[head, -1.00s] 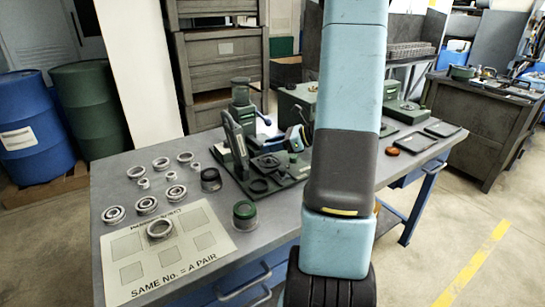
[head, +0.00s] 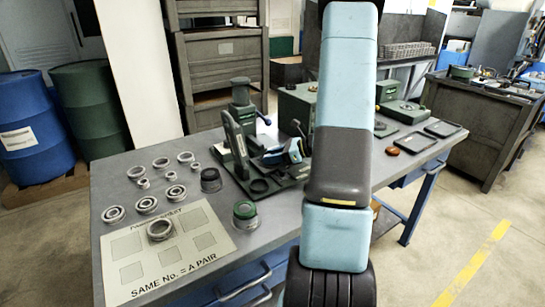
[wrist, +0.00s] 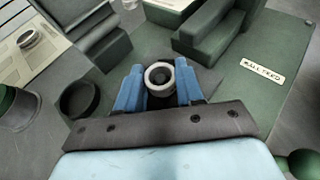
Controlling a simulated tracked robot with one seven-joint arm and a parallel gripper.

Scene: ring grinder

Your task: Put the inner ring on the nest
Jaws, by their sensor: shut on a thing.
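My gripper (wrist: 160,90) has blue fingers shut on a small pale ring, the inner ring (wrist: 160,67), in the wrist view. Its dark bore faces the camera. In the head view my gripper (head: 286,152) is low over the dark green fixture plate (head: 285,180), partly behind my arm, and the ring cannot be made out there. I cannot tell which part is the nest. A pale round part (wrist: 172,4) shows at the top edge of the wrist view, ahead of the held ring. Whether the ring touches anything below is hidden.
A dark round cup (wrist: 80,98) and green blocks (wrist: 210,32) flank my gripper. A "BALL FEED" label (wrist: 262,67) lies right. On the table are a paper card (head: 200,215) bearing a larger ring (head: 160,229), several loose rings and bearings, and a green-topped jar (head: 245,215).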

